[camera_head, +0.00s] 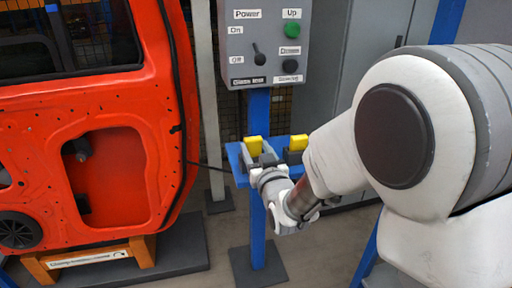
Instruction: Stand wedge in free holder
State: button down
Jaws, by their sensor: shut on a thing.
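A yellow wedge (253,146) stands upright between the fingers of my gripper (259,161), which is shut on it. The wedge is at the left part of the blue holder bracket (236,161) on the post. My gripper hides the wedge's lower part, so I cannot tell whether it sits in a holder or is held just above one. A second yellow wedge (298,142) stands in a dark holder (293,157) at the right of the bracket, close to my gripper and forearm.
A grey control box (264,52) with a switch and Up and Down buttons is above the bracket. The blue post (258,222) carries both. An orange car door (100,110) on a wooden stand (148,252) is at left.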

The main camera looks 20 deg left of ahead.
jog(key=shift+f, duration=0.4)
jog(key=shift+c, duration=0.7)
grip_release()
jog(key=shift+s, duration=0.1)
